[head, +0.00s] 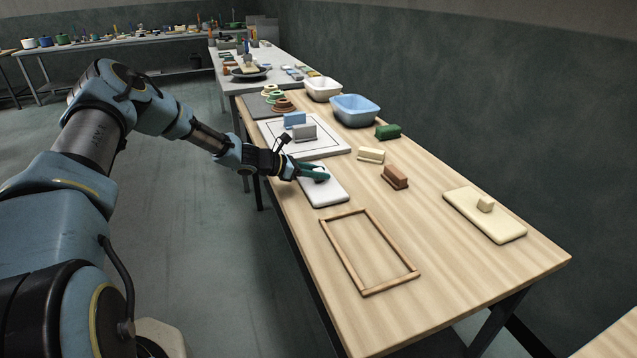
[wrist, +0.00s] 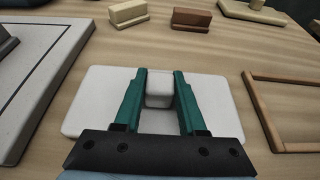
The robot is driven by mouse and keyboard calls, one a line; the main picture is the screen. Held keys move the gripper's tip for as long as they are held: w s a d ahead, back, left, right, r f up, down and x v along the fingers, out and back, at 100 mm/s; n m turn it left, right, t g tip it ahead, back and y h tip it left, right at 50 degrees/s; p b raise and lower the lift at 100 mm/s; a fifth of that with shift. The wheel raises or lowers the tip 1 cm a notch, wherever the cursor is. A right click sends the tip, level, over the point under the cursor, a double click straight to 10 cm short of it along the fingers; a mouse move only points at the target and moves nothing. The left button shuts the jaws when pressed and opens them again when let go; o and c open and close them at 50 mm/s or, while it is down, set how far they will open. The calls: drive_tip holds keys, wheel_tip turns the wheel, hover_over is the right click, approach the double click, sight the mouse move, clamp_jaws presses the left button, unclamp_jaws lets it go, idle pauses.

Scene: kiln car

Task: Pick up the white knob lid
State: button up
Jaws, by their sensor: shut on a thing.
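The white knob lid (head: 326,194) is a flat white rounded slab lying on the light wooden table, near its left edge in the head view. In the wrist view the slab (wrist: 95,115) lies flat below my gripper, with its pale block-shaped knob (wrist: 159,88) between the two green fingers. My gripper (head: 321,172) is at the lid's middle in the head view. In the wrist view my gripper (wrist: 160,74) is shut on the knob, one finger on each side. The lid looks level, at or very near the table top; I cannot tell any gap.
A wooden frame (head: 349,265) lies nearer. A cream knob lid (head: 485,213) is at the right. Cream (head: 371,155), brown (head: 395,177) and green (head: 388,131) blocks stand beyond. A white outlined board (head: 330,147) carries blue and grey blocks. A blue bin (head: 354,112) stands behind.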

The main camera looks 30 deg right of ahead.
clamp_jaws()
idle(0.6)
drive_tip(key=shift+r, duration=0.1)
drive_tip(key=shift+r, duration=0.1)
